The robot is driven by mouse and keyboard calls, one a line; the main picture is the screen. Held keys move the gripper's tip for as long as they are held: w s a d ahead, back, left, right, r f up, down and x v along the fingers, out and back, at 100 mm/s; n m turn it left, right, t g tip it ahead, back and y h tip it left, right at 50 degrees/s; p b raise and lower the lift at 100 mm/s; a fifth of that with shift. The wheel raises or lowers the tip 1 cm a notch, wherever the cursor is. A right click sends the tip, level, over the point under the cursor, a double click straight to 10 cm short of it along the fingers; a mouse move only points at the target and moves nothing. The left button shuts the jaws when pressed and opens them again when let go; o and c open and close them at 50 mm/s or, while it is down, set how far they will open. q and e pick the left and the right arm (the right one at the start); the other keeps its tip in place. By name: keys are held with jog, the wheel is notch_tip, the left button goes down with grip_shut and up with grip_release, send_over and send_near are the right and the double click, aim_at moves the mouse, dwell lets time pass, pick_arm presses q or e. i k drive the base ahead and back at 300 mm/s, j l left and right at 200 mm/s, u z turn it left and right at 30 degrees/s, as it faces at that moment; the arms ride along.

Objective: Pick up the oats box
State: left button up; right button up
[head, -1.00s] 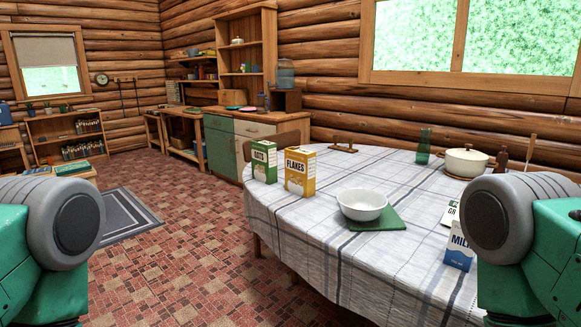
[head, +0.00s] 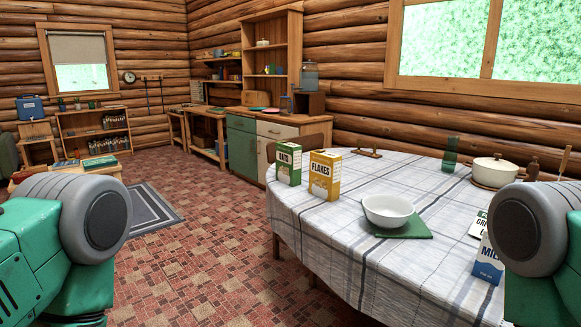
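The oats box (head: 288,164) is a small green and white carton. It stands upright on the round table near its left edge, just left of the yellow flakes box (head: 325,175). The table (head: 345,240) has a white and grey checked cloth. Only green and grey upper parts of my two arms show, at the lower left and lower right. Neither gripper is in view, and nothing is seen touching the oats box.
A white bowl (head: 388,210) sits on a green mat (head: 405,232). A milk carton (head: 487,262) stands at the right, partly behind my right arm. A white pot (head: 494,171) and a green glass (head: 449,154) stand farther back. The tiled floor (head: 215,250) left of the table is clear.

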aim_at(288, 155)
jog(key=i+j, duration=0.65)
jog(key=i, duration=0.25)
jog(key=j+u, duration=0.05)
